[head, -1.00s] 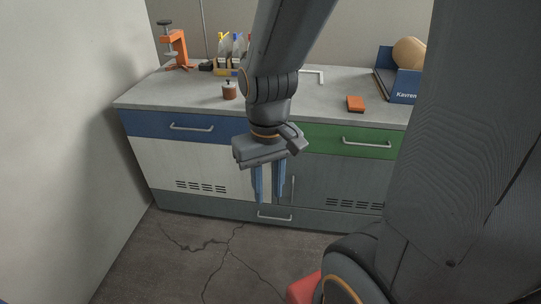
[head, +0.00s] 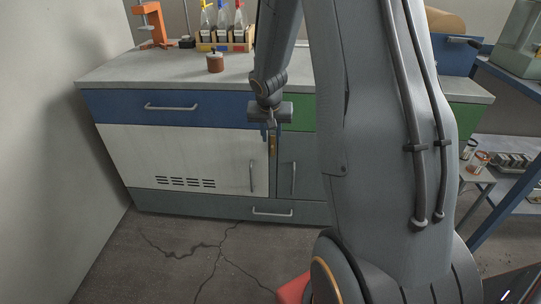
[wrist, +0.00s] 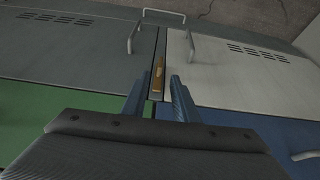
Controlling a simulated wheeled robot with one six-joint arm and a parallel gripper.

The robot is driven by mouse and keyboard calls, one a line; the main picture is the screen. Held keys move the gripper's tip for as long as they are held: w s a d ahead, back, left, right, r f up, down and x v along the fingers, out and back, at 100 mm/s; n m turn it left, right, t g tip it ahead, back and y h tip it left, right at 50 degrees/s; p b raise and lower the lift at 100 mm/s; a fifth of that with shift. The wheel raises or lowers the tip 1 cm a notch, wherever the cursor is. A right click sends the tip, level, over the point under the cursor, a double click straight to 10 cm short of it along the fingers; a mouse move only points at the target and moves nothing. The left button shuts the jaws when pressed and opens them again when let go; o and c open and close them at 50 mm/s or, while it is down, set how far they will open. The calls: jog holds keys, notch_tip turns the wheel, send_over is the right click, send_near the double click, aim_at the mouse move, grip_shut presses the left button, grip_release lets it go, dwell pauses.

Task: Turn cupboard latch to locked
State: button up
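The cupboard latch (wrist: 158,77) is a small orange-brown bar on a narrow plate at the seam between the white door (wrist: 245,70) and the grey door (wrist: 75,50). Its bar lies roughly along the seam, so it stands about upright. In the head view the latch (head: 273,146) shows just below my gripper (head: 270,134). My gripper is open in the wrist view, its two blue fingers (wrist: 159,86) on either side of the latch in the picture. I see nothing held. I cannot tell whether either finger touches the latch.
Door handles stand out on the white door (head: 251,176) and grey door (head: 293,179) below the latch. A blue drawer (head: 215,107) and a green drawer (head: 299,113) lie above. A brown jar (head: 215,63) and bottle rack stand on the bench top (head: 150,70).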

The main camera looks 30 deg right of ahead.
aim_at(272, 147)
jog(key=b+x, duration=0.2)
jog(key=x, duration=0.6)
jog(key=shift+w+d+f, duration=0.15)
jog(key=shift+w+d, duration=0.1)
grip_shut()
